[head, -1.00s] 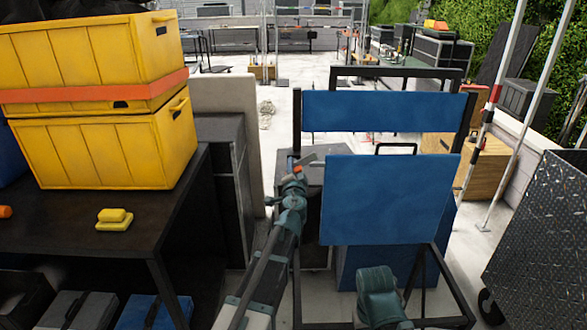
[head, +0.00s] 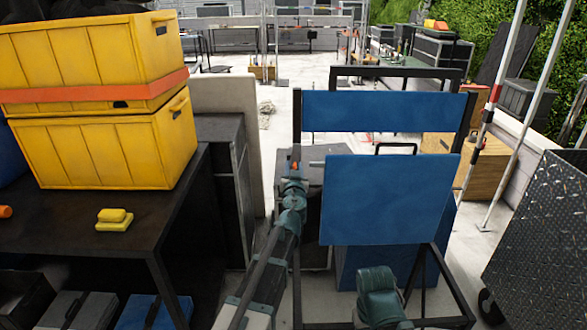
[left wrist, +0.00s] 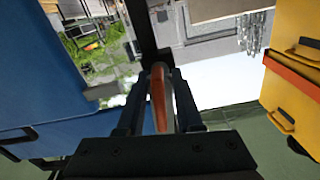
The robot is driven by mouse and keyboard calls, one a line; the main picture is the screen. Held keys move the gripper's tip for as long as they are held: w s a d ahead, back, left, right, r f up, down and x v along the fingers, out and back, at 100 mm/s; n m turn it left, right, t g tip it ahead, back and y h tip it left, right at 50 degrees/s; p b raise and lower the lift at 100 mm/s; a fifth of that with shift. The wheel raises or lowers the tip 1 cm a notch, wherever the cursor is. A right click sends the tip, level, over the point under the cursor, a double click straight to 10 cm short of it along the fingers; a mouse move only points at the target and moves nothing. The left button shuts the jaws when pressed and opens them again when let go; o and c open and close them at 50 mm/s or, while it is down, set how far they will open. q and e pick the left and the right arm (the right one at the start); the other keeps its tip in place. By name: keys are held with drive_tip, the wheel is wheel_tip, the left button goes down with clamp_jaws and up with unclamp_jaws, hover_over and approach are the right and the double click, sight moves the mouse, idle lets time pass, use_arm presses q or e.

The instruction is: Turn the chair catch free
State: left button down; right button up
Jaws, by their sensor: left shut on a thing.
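The chair has a black frame, a blue backrest (head: 384,112) and a blue seat panel (head: 388,200) in front of my base. The orange-red catch (head: 295,166) is at the chair's left post, small and partly hidden by my gripper. My left gripper (head: 294,170) is at that post, shut on the catch. In the left wrist view the catch (left wrist: 158,97) stands as a narrow red piece between the two fingers (left wrist: 158,105), with the dark post behind it. The blue panel fills the left of that view. My right gripper is not in view.
A dark table (head: 60,225) with stacked yellow crates (head: 105,150) and a yellow block (head: 114,220) stands to the left. A dark cabinet (head: 217,185) is beside it. A black textured panel (head: 540,250) stands at right. Pale floor is open behind the chair.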

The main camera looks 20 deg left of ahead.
use_arm(q)
drive_tip(key=shift+n, duration=1)
drive_tip(key=c, duration=0.9)
unclamp_jaws()
drive_tip(key=shift+s, duration=0.15)
drive_tip(key=v, duration=1.3)
drive_tip(key=shift+s+d, duration=0.15)
drive_tip(key=shift+s, duration=0.1)
